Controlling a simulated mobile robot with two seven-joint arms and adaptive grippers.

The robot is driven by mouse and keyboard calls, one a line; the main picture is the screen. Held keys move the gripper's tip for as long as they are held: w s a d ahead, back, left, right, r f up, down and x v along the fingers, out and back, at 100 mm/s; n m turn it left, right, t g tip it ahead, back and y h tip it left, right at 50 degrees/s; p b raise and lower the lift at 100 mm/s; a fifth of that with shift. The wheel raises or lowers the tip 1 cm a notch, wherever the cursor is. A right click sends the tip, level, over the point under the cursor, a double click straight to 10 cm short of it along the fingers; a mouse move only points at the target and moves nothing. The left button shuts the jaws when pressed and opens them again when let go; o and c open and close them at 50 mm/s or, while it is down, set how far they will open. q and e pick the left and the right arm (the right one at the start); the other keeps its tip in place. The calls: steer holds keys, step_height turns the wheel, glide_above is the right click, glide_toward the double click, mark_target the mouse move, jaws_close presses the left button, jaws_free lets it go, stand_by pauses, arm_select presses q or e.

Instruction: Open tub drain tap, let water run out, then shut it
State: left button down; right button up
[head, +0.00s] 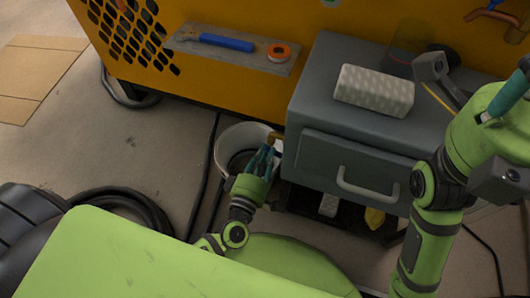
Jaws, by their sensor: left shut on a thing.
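I cannot make out any running water. My right arm is raised at the right edge; a teal finger-like part of the right gripper (508,97) shows, but its jaws are cut off.
The grey cabinet (345,155) with a drawer handle stands right of the tub, a white patterned block (374,91) on top. A shelf (236,50) on the yellow housing (200,90) holds a blue-handled tool and orange tape. Black hoses and cables (125,205) lie on the floor.

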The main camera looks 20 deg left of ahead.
arm_select(q)
steer(key=shift+w+r+n, duration=0.1)
steer(key=shift+n, duration=1.5)
steer(key=c, duration=1.2)
jaws_free()
